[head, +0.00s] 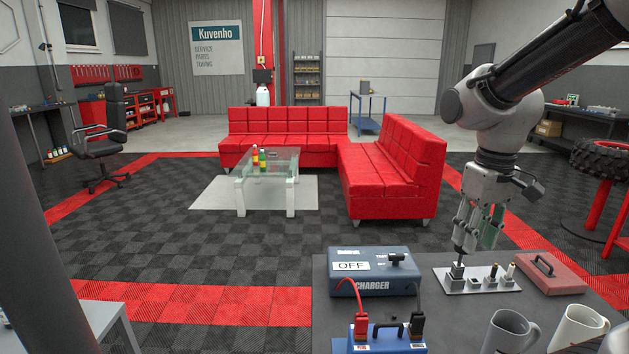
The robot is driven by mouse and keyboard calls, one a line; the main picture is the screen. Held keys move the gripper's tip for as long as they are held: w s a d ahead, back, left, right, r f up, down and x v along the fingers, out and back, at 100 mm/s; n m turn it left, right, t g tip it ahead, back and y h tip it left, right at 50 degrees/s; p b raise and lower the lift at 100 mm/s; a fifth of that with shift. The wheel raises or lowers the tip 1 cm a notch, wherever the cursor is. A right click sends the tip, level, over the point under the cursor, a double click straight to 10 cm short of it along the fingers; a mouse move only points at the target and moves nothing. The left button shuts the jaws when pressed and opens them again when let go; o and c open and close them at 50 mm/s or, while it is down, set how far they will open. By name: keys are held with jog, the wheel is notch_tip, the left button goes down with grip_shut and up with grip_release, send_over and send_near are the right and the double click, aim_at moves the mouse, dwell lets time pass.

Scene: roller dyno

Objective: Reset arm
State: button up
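My arm comes in from the upper right in the head view. My gripper (474,244) points down with its fingers apart and nothing visible between them. It is above or just behind a light metal plate (451,285) on the dark bench. The plate bears several small upright metal pieces, one dark piece (457,271) just below the left finger. How far the fingertips are from these pieces is hard to tell.
The bench (455,318) also bears a blue charger (372,285) marked OFF, a blue battery (380,345) with red and black clamps, a red case (551,273) and two mugs (511,331) (579,329). Red sofas (393,165) and a glass table (268,164) stand beyond open checkered floor.

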jog(key=s+d+r+m+t, duration=0.1)
jog(key=s+d+r+t, duration=0.1)
jog(key=s, duration=0.4)
jog(key=s+d+r+m+t, duration=0.1)
jog(key=s+d+r+m, duration=0.1)
jog(key=s+d, duration=0.2)
jog(key=shift+s+r+m+t, duration=0.3)
jog(key=shift+s+r+t, duration=0.1)
jog(key=shift+s, duration=0.65)
jog(key=shift+w, duration=0.75)
